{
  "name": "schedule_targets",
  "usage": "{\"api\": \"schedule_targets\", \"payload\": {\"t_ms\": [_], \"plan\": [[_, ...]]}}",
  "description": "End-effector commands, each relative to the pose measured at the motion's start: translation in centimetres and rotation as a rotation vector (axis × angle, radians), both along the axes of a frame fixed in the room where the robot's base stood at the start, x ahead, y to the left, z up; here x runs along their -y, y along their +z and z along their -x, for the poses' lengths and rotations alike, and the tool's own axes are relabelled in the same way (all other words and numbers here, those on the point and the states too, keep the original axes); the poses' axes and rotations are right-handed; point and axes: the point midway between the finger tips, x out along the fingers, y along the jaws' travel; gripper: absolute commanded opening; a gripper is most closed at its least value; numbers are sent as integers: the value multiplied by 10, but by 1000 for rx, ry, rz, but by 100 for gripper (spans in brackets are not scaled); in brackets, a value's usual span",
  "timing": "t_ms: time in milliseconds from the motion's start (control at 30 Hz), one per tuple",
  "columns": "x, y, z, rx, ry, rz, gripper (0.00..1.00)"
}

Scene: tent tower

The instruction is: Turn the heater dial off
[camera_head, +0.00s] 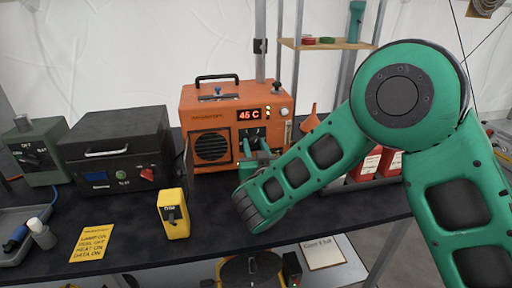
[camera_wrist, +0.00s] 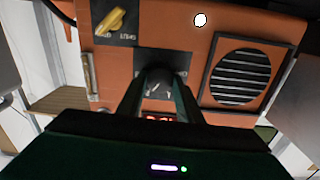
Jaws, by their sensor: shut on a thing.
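The orange heater (camera_head: 222,104) stands at the back of the table, with a lit display (camera_head: 249,114) reading 45 C and a round grille (camera_head: 212,147). My gripper (camera_head: 256,158) is at its front face, below the display. The wrist view shows the heater face (camera_wrist: 199,52) upside down. There my gripper (camera_wrist: 160,76) has its fingers closed in over a dark dial plate (camera_wrist: 160,57). It is shut on the dial, whose knob is mostly hidden between the fingertips. A yellow knob (camera_wrist: 115,22) on another dark plate is apart from the fingers.
A black box (camera_head: 116,150) and a green switch box (camera_head: 38,150) stand left of the heater. Red bottles (camera_head: 390,163) stand behind my arm. A shelf (camera_head: 330,44) is above.

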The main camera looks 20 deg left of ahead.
Motion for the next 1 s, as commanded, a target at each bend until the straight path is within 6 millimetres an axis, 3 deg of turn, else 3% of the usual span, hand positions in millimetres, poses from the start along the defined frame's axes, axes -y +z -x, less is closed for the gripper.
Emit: {"api": "schedule_targets", "payload": {"t_ms": [367,1000], "plan": [[1,-1,0,88,-2,148,10],[1,-3,0,399,-2,660,10]]}}
